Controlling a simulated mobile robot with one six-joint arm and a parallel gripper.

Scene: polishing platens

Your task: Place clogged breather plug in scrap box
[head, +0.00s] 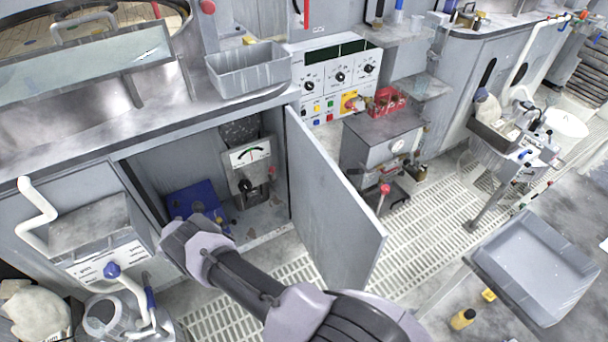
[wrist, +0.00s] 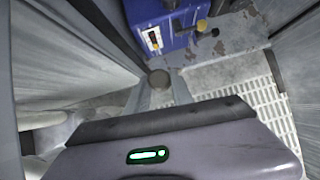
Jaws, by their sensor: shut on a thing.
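My gripper (wrist: 165,98) shows in the wrist view, pointing down into the open cabinet. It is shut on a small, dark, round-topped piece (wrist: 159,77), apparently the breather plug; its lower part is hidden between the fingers. In the head view my arm reaches to the cabinet opening, and its wrist hides the fingers and the plug. A blue unit (head: 196,199) sits inside the cabinet; in the wrist view this blue unit (wrist: 165,24) stands just beyond the plug. No box is clearly marked as scrap box.
The cabinet door (head: 330,205) stands open right of my arm. A grey bin (head: 248,72) sits on the counter above. A grey tray (head: 535,265) stands at right, and a box with contents (head: 492,135) farther back.

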